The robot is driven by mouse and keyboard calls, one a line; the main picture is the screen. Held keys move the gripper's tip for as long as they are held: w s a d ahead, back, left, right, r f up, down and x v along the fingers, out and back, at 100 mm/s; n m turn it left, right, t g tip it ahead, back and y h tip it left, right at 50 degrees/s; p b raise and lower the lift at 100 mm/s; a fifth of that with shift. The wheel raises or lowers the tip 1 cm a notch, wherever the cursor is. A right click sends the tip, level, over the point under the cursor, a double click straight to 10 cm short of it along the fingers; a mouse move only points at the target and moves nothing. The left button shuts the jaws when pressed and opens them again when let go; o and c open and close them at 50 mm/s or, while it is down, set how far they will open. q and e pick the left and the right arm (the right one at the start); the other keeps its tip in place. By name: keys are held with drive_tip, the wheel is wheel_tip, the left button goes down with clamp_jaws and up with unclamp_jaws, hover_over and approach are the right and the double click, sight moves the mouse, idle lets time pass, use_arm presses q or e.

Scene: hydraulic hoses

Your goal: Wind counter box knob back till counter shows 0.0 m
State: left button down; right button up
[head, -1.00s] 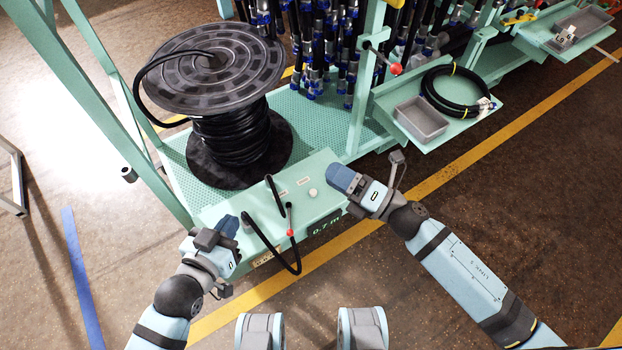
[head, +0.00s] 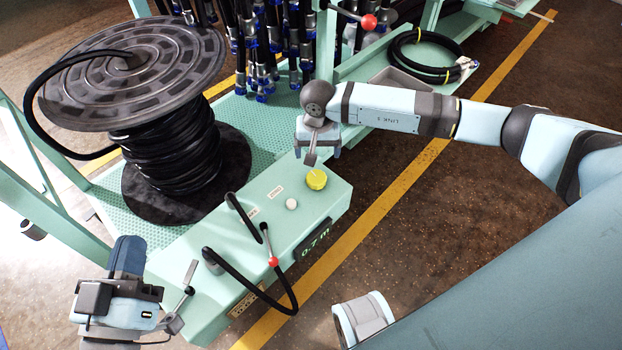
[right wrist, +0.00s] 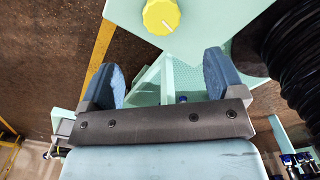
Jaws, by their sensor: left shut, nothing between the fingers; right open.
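The counter box (head: 252,238) is a pale green box with a dark display (head: 315,239) on its front that reads 0.7 m. A yellow round knob (head: 316,179) sits on its top near the right end. The knob also shows in the right wrist view (right wrist: 161,16), with a pale mark line on it, beyond the fingertips. My right gripper (right wrist: 165,75) is open and empty, and the knob is apart from its fingers. In the head view it is just behind the knob. My left gripper (head: 128,255) is shut and empty, left of the box.
A large reel of black hose (head: 172,160) stands behind the box on the green perforated deck. A red-tipped lever (head: 268,246) and a looped black hose (head: 240,273) are on the box's left part. A small white button (head: 292,204) sits beside the knob.

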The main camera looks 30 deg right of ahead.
sight(316, 178)
wheel_tip(316, 178, down, 12)
drive_tip(key=b, duration=0.3)
drive_tip(key=shift+a+b, duration=0.1)
drive_tip(key=shift+b, duration=0.2)
use_arm(q)
drive_tip(key=f+g, duration=0.1)
drive_tip(key=f, duration=0.2)
drive_tip(key=f+g, duration=0.1)
drive_tip(key=f, duration=0.1)
drive_tip(key=shift+w+d+f+m, duration=0.1)
drive_tip(key=shift+d+f+m, duration=0.1)
drive_tip(key=shift+f+m, duration=0.15)
use_arm(e)
drive_tip(key=c, duration=0.9)
